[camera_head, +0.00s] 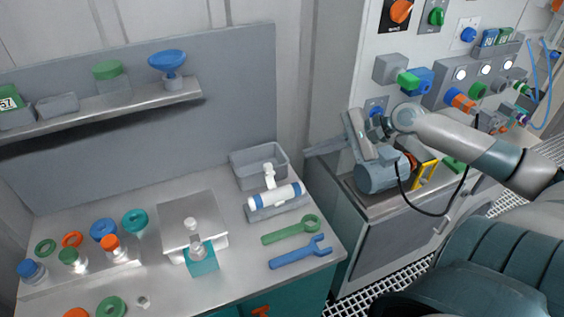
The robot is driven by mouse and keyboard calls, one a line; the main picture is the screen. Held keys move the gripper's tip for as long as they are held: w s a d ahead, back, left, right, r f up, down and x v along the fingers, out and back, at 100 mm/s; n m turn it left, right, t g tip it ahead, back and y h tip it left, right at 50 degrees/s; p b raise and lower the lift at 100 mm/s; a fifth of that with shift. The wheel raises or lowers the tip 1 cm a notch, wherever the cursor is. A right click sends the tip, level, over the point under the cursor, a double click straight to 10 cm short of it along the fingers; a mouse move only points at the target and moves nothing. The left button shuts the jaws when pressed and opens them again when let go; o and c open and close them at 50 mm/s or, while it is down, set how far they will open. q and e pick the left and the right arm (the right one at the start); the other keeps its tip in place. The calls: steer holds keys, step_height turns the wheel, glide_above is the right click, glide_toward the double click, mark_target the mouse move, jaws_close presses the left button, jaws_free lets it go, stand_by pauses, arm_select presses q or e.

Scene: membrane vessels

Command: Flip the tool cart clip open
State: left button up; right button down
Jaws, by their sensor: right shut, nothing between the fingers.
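The tool cart (150,283) is a grey-topped bench with teal fronts at the lower left. A white cylinder (285,193) with blue bands lies in a grey cradle (280,212) on the cart's right half. A small white upright piece (269,174) stands against the cylinder and looks like the clip; at this size I cannot tell whether it is open or shut. My right gripper (309,153) is shut and empty, its fingers pointing left, up and right of the cylinder and apart from it. My left gripper is not in view.
A grey bin (259,164) stands behind the cylinder. A green wrench (290,230) and a blue wrench (300,252) lie in front. A metal block (193,222) with a teal piece and several coloured caps are further left. A wall shelf (110,112) is above; a control panel (450,75) is at right.

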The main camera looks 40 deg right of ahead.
mark_target(271, 166)
steer(key=shift+x, duration=2.1)
steer(key=shift+p+x, duration=0.35)
steer(key=shift+x, duration=0.6)
steer(key=shift+p+x, duration=0.6)
steer(key=shift+x, duration=0.9)
steer(key=shift+w+a+f, duration=0.35)
steer(key=shift+w+a, duration=0.05)
steer(key=shift+p, duration=0.3)
steer(key=shift+w+d+f+p, duration=0.1)
steer(key=shift+w+p, duration=0.3)
steer(key=shift+p, duration=0.15)
steer(key=shift+w+d+f+p, duration=0.1)
steer(key=shift+w+f+p, duration=0.05)
steer(key=shift+w+p, duration=0.35)
